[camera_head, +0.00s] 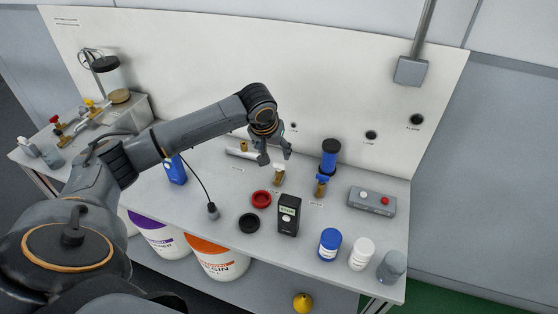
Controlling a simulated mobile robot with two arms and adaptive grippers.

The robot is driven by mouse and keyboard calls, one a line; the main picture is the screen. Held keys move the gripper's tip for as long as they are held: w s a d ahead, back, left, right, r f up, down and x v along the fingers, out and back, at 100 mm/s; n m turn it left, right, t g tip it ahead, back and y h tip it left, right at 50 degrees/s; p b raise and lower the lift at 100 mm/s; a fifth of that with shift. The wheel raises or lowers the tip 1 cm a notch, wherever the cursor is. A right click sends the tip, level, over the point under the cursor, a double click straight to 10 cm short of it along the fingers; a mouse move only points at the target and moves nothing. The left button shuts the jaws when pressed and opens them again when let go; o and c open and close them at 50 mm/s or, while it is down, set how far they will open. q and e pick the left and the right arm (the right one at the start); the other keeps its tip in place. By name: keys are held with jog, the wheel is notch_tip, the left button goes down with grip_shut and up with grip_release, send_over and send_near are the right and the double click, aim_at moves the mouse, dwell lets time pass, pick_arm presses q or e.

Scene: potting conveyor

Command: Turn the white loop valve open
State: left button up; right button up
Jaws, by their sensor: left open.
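The white loop valve (279,172) stands on the bench near its middle, a small brass body with a white top. My left gripper (276,158) reaches in from the left with its fingers pointing down. It is open and empty, just above and partly over the white valve. I cannot tell whether a finger touches the valve. The valve's handle angle is too small to read. My right gripper is out of view.
A brass valve with a blue handle (321,187) and a blue cylinder (329,156) stand to the right. A black meter (288,215), a red ring (261,199) and a black ring (249,223) lie in front. Bottles and a button box (372,202) are at the right.

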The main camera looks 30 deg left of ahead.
aim_at(279, 164)
pick_arm(q)
jog(key=x, duration=0.8)
jog(key=shift+w, duration=0.15)
jog(key=shift+w+f+p, duration=0.1)
jog(key=shift+f+p, duration=0.2)
jog(key=shift+f, duration=0.1)
jog(key=shift+w+f, duration=0.1)
jog(key=shift+f, duration=0.1)
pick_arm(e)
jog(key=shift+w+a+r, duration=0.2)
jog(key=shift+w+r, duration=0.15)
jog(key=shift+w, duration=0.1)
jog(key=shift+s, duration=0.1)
pick_arm(q)
jog(key=shift+c, duration=0.7)
jog(key=c, duration=1)
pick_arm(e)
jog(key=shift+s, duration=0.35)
